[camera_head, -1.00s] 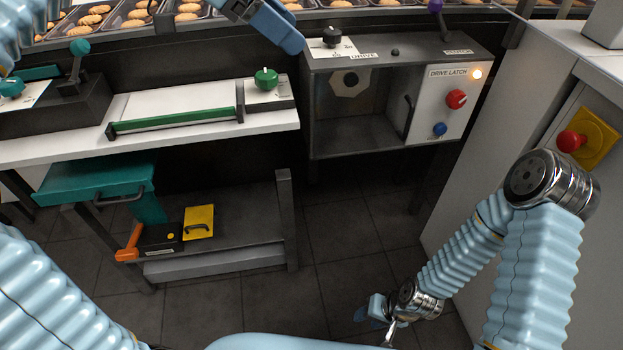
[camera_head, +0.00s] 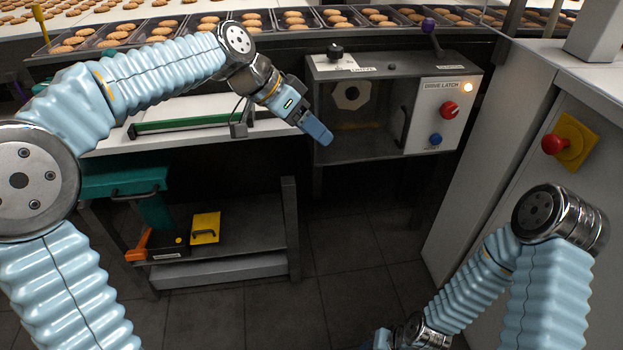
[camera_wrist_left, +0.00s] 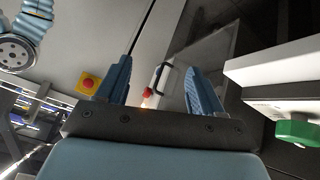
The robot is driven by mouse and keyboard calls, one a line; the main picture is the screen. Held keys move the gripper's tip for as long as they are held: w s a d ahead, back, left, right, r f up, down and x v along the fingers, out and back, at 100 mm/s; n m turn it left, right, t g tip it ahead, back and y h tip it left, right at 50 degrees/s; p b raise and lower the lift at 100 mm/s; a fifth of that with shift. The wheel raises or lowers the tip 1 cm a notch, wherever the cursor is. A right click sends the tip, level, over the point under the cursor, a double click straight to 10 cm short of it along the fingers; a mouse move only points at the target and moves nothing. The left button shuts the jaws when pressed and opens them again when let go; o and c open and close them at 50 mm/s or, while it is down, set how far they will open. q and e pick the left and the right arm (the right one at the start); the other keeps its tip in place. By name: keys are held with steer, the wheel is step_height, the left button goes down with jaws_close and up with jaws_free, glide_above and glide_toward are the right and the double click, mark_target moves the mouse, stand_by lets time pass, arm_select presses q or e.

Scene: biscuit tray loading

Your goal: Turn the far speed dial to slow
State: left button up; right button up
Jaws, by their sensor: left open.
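A black knob (camera_head: 335,51) stands on a white label plate on top of the grey drive box (camera_head: 345,72). A green knob (camera_wrist_left: 297,133) shows at the right edge of the left wrist view; in the head view my left arm hides it. I cannot read which knob is the far speed dial. My left gripper (camera_head: 314,128) is in front of the drive box's left side, below the black knob and apart from it. In the left wrist view its two blue fingers (camera_wrist_left: 160,88) are spread with nothing between them. My right gripper is mostly cut off at the bottom edge.
The drive box front has a red knob (camera_head: 448,110), a blue button (camera_head: 435,139) and a lit lamp. Biscuit trays (camera_head: 295,22) line the back. A red emergency button (camera_head: 554,144) is on the right cabinet.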

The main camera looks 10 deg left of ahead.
arm_select(q)
step_height(320, 180, down, 15)
steer(key=w+n+y, duration=0.1)
steer(key=w+n, duration=0.1)
steer(key=n, duration=0.1)
steer(key=shift+r+b, duration=0.2)
steer(key=shift+b, duration=0.15)
steer(key=shift+f, duration=0.1)
steer(key=s+a+f+n+g+y, duration=0.15)
steer(key=s+f, duration=0.35)
steer(key=f, duration=0.7)
steer(key=s+f+n, duration=0.3)
steer(key=s+f, duration=0.1)
steer(key=f, duration=0.9)
steer(key=s+f+n, duration=0.2)
steer(key=s+f, duration=0.2)
steer(key=s, duration=0.4)
steer(key=s+f+n, duration=0.2)
steer(key=s+f, duration=0.3)
steer(key=s, duration=0.2)
steer(key=shift+s+a+f+g+y, duration=0.2)
steer(key=shift+s+f+g+y, duration=0.05)
steer(key=shift+s+g+y, duration=0.15)
